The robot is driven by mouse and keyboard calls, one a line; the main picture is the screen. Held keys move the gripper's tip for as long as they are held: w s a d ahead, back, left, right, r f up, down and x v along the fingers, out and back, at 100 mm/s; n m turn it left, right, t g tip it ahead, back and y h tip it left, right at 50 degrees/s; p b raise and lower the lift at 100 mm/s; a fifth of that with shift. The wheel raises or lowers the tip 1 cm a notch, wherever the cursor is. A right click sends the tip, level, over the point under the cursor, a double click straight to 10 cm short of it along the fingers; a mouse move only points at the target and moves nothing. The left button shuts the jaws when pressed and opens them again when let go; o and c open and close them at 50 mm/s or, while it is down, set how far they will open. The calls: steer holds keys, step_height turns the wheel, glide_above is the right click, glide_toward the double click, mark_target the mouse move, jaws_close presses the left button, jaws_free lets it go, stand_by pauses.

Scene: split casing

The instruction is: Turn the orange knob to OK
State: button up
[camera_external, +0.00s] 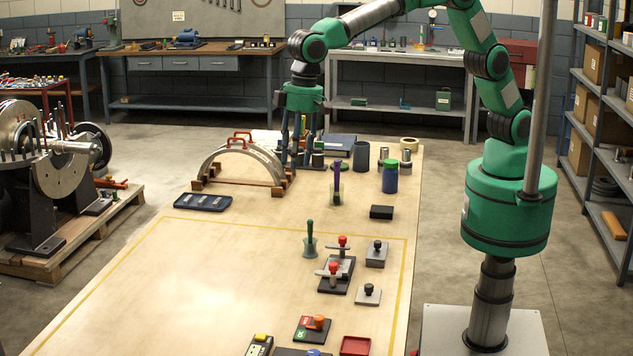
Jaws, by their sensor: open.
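The orange knob (319,320) stands on a small dark box (306,338) near the front end of the table. A green patch and a red patch show on the box. The lettering and the knob's exact setting are too small to read. My gripper (299,162) is at the far part of the table, pointing down and open. It is beside the right end of a grey half-ring casing (240,153), far from the knob. Whether it touches anything there is unclear.
Stamps with red and black handles (343,242) stand behind the knob. Bottles and cups (390,176) stand farther back. The table's left front is clear inside a yellow line.

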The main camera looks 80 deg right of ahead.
steer(key=s+a+f+p, duration=0.3)
steer(key=a+f, duration=0.4)
steer(key=a, duration=0.6)
steer(key=g+h+p, duration=0.1)
steer(key=p, duration=0.2)
glide_above(318, 317)
step_height(318, 317, down, 10)
steer(key=shift+f, duration=0.2)
step_height(318, 317, down, 14)
steer(key=shift+r+p, duration=0.25)
steer(key=shift+p, duration=0.45)
